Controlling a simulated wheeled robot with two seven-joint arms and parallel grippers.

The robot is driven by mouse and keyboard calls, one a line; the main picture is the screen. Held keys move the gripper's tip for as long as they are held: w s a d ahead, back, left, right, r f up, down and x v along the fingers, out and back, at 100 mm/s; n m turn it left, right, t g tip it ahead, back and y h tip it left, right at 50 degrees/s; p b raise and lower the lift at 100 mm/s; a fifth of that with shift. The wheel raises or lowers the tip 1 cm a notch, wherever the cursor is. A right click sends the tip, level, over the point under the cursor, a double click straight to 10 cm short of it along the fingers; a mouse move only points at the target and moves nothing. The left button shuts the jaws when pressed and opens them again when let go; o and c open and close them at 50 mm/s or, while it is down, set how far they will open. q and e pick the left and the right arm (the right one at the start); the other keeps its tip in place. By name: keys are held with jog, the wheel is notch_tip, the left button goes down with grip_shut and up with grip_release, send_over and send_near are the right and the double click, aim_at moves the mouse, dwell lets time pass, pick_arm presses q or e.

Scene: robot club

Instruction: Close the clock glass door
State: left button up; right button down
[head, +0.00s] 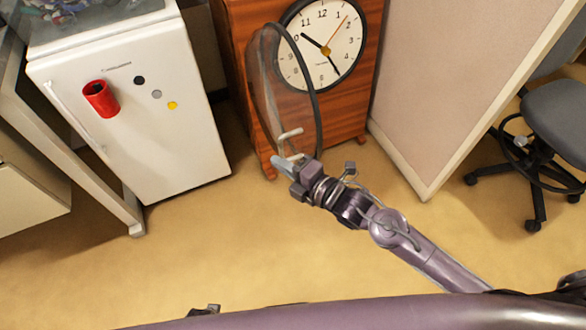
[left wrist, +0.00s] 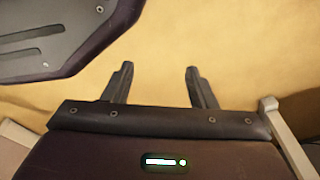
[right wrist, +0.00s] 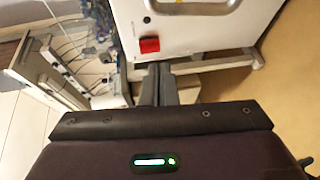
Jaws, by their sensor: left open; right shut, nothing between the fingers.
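The clock (head: 322,45) has a white round face in a wooden case, at the top middle of the head view. Its round glass door (head: 318,115) has a dark rim and stands open, swung out from the face. A pale bar-shaped handle (head: 290,134) shows near the door's lower part. My right gripper (head: 281,160) is shut and empty just below this handle; I cannot tell whether it touches the handle or door. In the right wrist view its fingers (right wrist: 158,84) are together. My left gripper (left wrist: 156,85) is open and empty above bare floor.
A white cabinet (head: 160,140) with a red cup-like holder (head: 101,98) on its front stands left of the clock. A beige partition (head: 450,70) stands to the right, with an office chair (head: 555,110) beyond it. The tan floor (head: 220,240) in front is clear.

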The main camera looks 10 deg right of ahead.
aim_at(281, 148)
jog(key=shift+w+f, duration=0.2)
jog(key=shift+w, duration=1.15)
jog(key=shift+w+f, duration=0.15)
jog(key=shift+w, duration=1.15)
jog(key=shift+d, duration=0.1)
